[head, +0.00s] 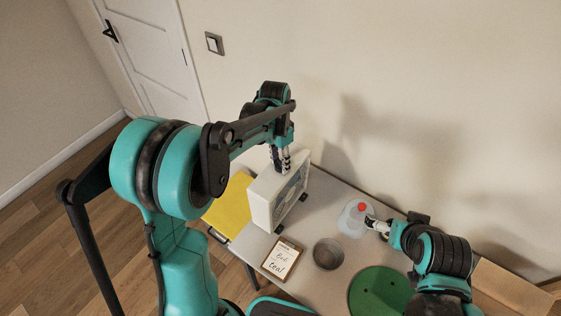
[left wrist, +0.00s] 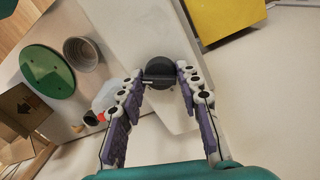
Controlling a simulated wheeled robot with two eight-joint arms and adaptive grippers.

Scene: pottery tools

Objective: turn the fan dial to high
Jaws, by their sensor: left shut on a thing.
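The fan is a white box (head: 262,205) standing upright on the table, with its grille side facing right in the head view. Its white top (left wrist: 165,35) fills the middle of the left wrist view. The black dial (left wrist: 160,72) is on that top. My left gripper (head: 281,162) reaches down to the fan's top, and its fingers (left wrist: 160,80) are shut on the dial from both sides. The dial is hidden in the head view, and I cannot read any setting marks. My right gripper (head: 377,224) is beside a clear jug; its jaw state is unclear.
The clear jug (head: 348,222) has a red cap. A grey pot (head: 328,254), a green disc (head: 378,292) and a small framed sign (head: 283,258) stand or lie on the table (head: 318,215). A yellow sheet or board (head: 230,205) is left of the fan. The wall is behind.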

